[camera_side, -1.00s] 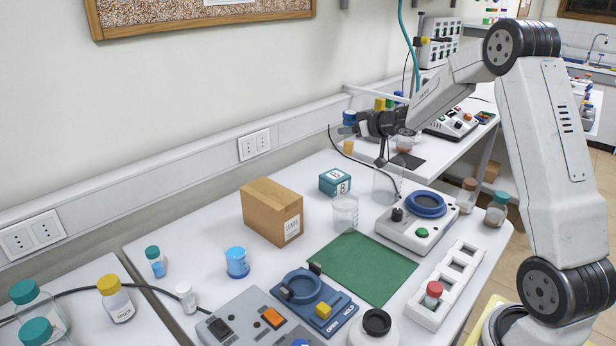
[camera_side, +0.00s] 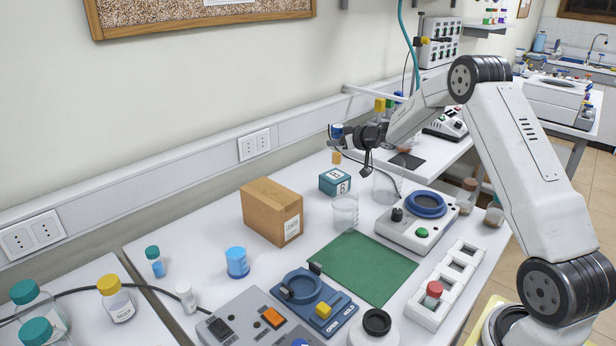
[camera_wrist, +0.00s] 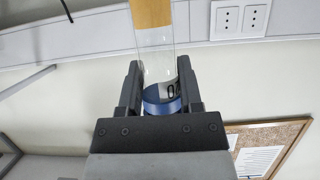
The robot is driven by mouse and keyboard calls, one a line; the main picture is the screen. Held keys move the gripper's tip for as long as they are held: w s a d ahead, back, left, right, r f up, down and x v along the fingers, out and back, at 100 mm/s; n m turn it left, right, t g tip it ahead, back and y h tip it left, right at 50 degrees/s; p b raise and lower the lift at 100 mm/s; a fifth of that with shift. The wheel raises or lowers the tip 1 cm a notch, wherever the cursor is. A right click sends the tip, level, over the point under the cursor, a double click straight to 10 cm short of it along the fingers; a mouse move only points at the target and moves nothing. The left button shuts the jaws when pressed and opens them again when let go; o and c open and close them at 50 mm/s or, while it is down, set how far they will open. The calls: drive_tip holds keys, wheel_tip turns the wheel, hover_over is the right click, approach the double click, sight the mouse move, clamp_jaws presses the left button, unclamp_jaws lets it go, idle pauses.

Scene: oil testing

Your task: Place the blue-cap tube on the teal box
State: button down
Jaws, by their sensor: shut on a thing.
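The blue-cap tube (camera_side: 336,156) is clear with amber liquid at its lower end. It hangs roughly upright in the air, cap up. My gripper (camera_side: 345,134) is shut on it near the blue cap; the fingers hide part of the cap. In the wrist view the tube (camera_wrist: 154,55) sits between the two fingers of my gripper (camera_wrist: 159,75), with the blue cap near the palm and the amber liquid at the far end. The teal box (camera_side: 335,182), with white labels, stands on the bench. In the side view the tube appears just above it, apart from it.
A cardboard box (camera_side: 272,212) stands left of the teal box. A clear beaker (camera_side: 345,211) stands in front of it, and another glass vessel (camera_side: 386,187) to its right. A grey device with a blue ring (camera_side: 417,216) is farther right. The green mat (camera_side: 360,267) is bare.

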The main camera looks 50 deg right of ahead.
sight(341, 151)
drive_tip(key=shift+w+d+f, duration=0.1)
drive_tip(key=shift+w+f, duration=0.15)
drive_tip(key=shift+f, duration=1.55)
drive_tip(key=shift+f, duration=0.1)
drive_tip(key=shift+c, duration=1.3)
unclamp_jaws()
drive_tip(key=shift+s+r, duration=0.3)
drive_tip(key=shift+s, duration=0.05)
drive_tip(key=v, duration=1.1)
drive_tip(key=shift+s, duration=0.2)
